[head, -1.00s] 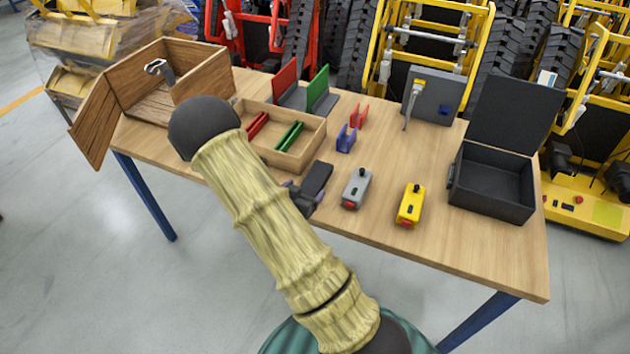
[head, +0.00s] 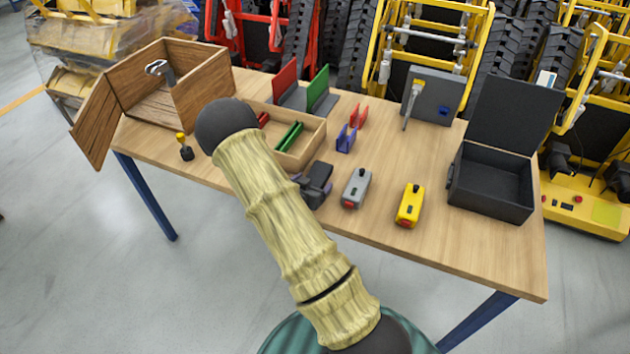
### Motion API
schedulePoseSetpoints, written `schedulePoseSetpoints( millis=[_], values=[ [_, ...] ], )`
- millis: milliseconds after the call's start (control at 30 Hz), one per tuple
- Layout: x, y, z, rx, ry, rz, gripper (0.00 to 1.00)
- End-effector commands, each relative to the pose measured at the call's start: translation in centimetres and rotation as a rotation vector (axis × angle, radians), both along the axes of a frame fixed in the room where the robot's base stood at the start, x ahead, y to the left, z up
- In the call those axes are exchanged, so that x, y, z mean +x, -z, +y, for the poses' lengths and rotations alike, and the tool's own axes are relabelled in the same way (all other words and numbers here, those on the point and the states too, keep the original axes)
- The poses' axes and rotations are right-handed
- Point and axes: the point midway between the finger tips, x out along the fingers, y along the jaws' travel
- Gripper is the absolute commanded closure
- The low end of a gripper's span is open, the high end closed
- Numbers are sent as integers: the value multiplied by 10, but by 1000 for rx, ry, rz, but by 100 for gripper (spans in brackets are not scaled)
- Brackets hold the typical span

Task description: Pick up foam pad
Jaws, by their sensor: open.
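I cannot make out a foam pad for certain; it may be hidden or be among the dark things. An open black case (head: 492,205) stands at the right of the table, its lid tilted up and its inside dark. My gripper (head: 318,184) is at the near edge of the wooden tray, beside the grey device, partly behind my arm. Its jaws are open and nothing shows held between them.
On the wooden table (head: 400,165) are a wooden box (head: 200,95), a wooden tray (head: 308,148) with red and green bars, a grey device (head: 356,188), a yellow device (head: 410,206) and a small yellow-handled tool (head: 184,148). Bare tabletop lies between the devices and the grey panel (head: 433,97).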

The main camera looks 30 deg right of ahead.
Motion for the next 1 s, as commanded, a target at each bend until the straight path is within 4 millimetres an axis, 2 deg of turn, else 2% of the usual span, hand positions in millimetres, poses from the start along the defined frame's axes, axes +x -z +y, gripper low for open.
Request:
schedulePoseSetpoints(
  millis=[367, 400, 633, 1000],
  values=[
    [0, 0, 1, 0, 0, 0, 20],
    [0, 0, 1, 1, 0, -1, 22],
    [0, 0, 0, 0, 1, 0, 67],
    [1, -5, 1, 0, -2, -2, 68]
  ],
)
